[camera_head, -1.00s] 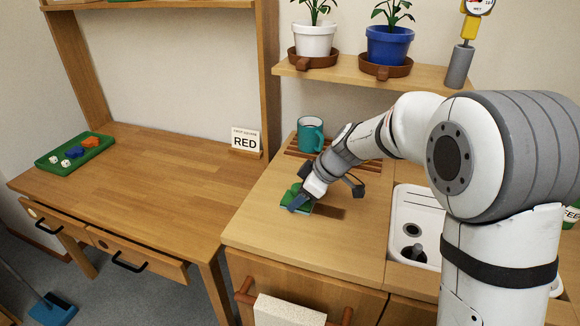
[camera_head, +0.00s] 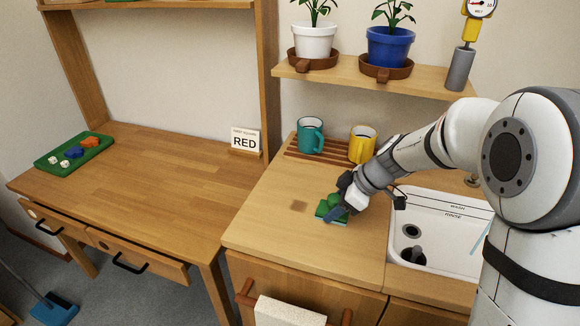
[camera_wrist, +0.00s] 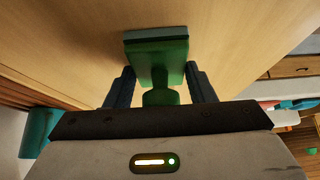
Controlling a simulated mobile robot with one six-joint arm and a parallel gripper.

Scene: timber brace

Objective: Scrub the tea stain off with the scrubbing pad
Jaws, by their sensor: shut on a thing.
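The green scrubbing pad (camera_head: 325,209) is at the worktop's surface, left of the sink. My gripper (camera_head: 338,206) is shut on the pad's knob-like handle. In the wrist view the pad (camera_wrist: 158,55) points away from me, with its handle between the two blue fingers of my gripper (camera_wrist: 160,92). The tea stain (camera_head: 299,206) shows as a small brown patch on the bare wood just left of the pad. Whether the stain runs on under the pad is hidden.
A teal mug (camera_head: 311,136) and a yellow mug (camera_head: 361,146) stand on a slatted rack (camera_head: 330,159) behind the pad. A white sink (camera_head: 437,212) lies to the right. The worktop in front and to the left is clear.

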